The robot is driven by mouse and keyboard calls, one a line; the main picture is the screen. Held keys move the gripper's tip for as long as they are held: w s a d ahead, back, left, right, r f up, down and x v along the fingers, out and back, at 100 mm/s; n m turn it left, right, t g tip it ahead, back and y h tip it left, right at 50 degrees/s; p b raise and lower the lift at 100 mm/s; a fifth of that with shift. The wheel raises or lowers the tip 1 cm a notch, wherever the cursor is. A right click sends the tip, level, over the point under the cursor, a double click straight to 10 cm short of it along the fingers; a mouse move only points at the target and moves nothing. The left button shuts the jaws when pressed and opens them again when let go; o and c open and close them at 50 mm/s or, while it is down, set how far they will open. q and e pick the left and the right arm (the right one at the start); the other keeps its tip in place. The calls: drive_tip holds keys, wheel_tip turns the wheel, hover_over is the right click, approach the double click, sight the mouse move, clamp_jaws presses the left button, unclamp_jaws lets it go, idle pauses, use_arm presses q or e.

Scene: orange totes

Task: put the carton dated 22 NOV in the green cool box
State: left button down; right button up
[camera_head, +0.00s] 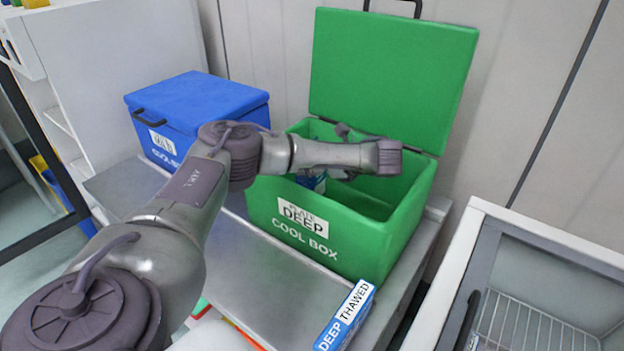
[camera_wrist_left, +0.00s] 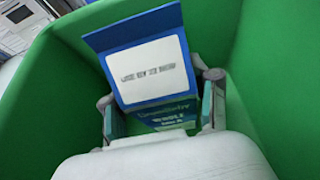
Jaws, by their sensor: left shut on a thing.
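The green cool box (camera_head: 388,226) stands open with its lid (camera_head: 392,75) raised behind it. My left arm reaches over its rim, and the left gripper is inside the box, mostly hidden by the wrist in the head view. In the left wrist view the left gripper (camera_wrist_left: 159,92) is shut on a blue and white carton (camera_wrist_left: 155,68), one finger on each side. Its white label seems to read USE BY 22 NOV, slightly blurred. Part of the carton (camera_head: 315,183) also shows inside the box in the head view. Green walls surround it. My right gripper is not in view.
A closed blue cool box (camera_head: 205,105) stands left of the green one. A DEEP THAWED sign (camera_head: 345,317) stands at the bench's (camera_head: 275,268) front. A white-framed, glass-topped cabinet (camera_head: 540,245) is at right. The wall is close behind the lid.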

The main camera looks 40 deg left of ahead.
use_arm(q)
wheel_tip(320, 180, down, 3)
drive_tip(key=shift+f+b, duration=0.1)
drive_tip(key=shift+b, duration=0.55)
drive_tip(key=shift+c, duration=1.4)
unclamp_jaws()
drive_tip(key=shift+d+r, duration=0.1)
drive_tip(key=shift+r, duration=0.15)
drive_tip(key=p+v, duration=0.6)
drive_tip(key=v, duration=0.5)
drive_tip(key=shift+d, duration=0.35)
